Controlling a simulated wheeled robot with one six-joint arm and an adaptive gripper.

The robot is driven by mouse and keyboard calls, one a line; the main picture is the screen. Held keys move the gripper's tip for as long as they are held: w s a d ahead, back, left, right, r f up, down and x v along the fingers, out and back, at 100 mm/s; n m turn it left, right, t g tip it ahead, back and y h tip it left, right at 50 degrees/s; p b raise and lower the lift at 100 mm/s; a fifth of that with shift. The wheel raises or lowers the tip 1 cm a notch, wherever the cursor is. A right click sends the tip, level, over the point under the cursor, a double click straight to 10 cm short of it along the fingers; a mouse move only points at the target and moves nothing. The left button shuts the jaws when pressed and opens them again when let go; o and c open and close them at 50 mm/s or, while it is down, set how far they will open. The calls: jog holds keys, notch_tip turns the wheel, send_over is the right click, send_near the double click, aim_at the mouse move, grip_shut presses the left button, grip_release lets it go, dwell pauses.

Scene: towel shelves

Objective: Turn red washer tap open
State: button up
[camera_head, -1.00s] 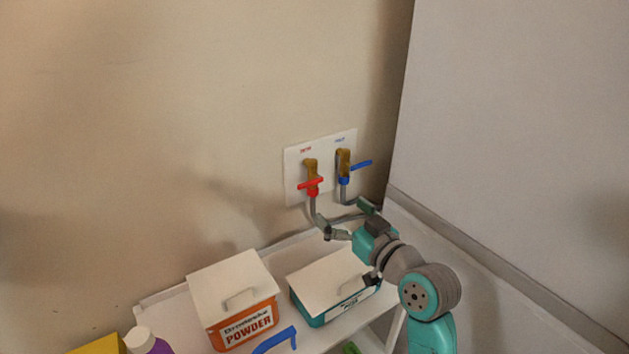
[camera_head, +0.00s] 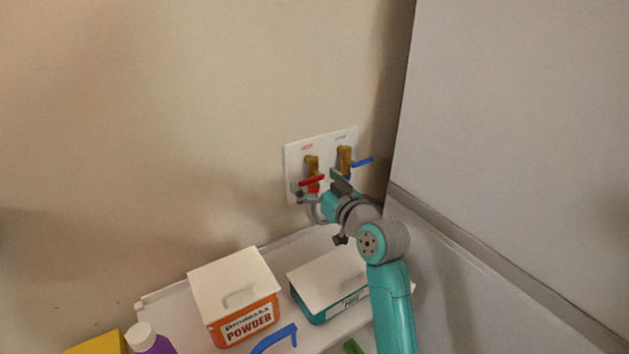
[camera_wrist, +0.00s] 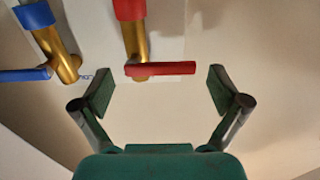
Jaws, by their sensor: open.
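The red washer tap (camera_head: 312,182) is a brass valve with a red lever on a white wall plate. Its lever lies crosswise to the valve. In the wrist view the red lever (camera_wrist: 160,69) lies just ahead of the fingers and partly between their lines, closer to the left finger. My gripper (camera_head: 316,182) is open, with its fingers near the red tap in the head view. In the wrist view my gripper (camera_wrist: 160,90) holds nothing between its wide-apart fingers. I cannot tell whether a finger touches the lever.
The blue tap (camera_head: 345,160) is close on the right, its lever pointing right. Below, a shelf (camera_head: 155,303) holds an orange powder box (camera_head: 245,320), a teal box (camera_head: 335,305) and a purple bottle (camera_head: 150,343). A pale panel (camera_head: 520,130) stands at the right.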

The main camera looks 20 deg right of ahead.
jog(key=c, duration=1.1)
jog(key=shift+c, duration=0.2)
jog(key=shift+f, duration=0.1)
jog(key=shift+w+d+f+n, duration=0.1)
jog(key=shift+d+f+n, duration=0.35)
jog(key=shift+n, duration=2.55)
jog(key=shift+w+d+f+n, duration=0.15)
jog(key=shift+f+n, duration=0.55)
jog(key=shift+n, duration=2.3)
jog(key=shift+w+d+f+n, duration=0.1)
jog(key=shift+d+f+n, duration=0.35)
jog(key=shift+n, duration=2.55)
jog(key=shift+a+f, duration=0.1)
jog(key=shift+f, duration=0.05)
